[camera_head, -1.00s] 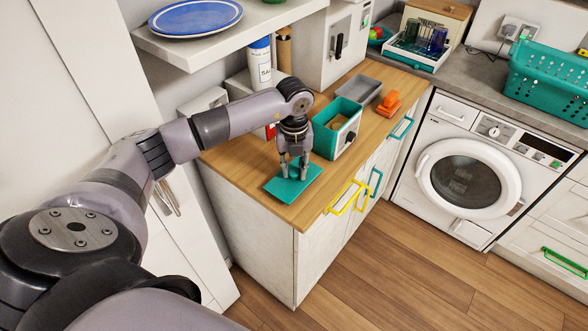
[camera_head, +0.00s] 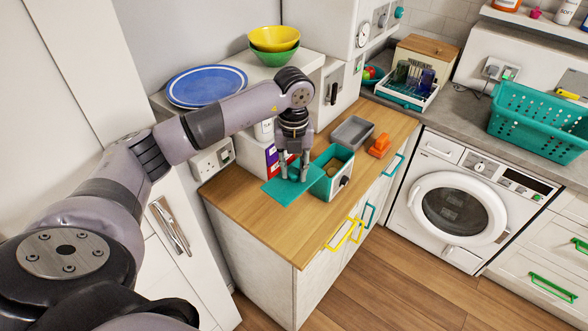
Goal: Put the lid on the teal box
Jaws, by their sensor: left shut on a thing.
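The flat teal lid (camera_head: 278,192) is held by my left gripper (camera_head: 293,176), which is shut on the lid's raised handle. The lid is just left of the box and appears to be above the counter; its right edge is close to or overlaps the box's left rim in the picture. I cannot tell whether they touch. My right gripper is not in view.
A grey tray (camera_head: 352,133) and an orange object (camera_head: 380,146) sit behind the box. A shelf (camera_head: 255,75) with a blue plate (camera_head: 206,86) and stacked bowls (camera_head: 274,40) is behind my arm. The counter's front left part is clear.

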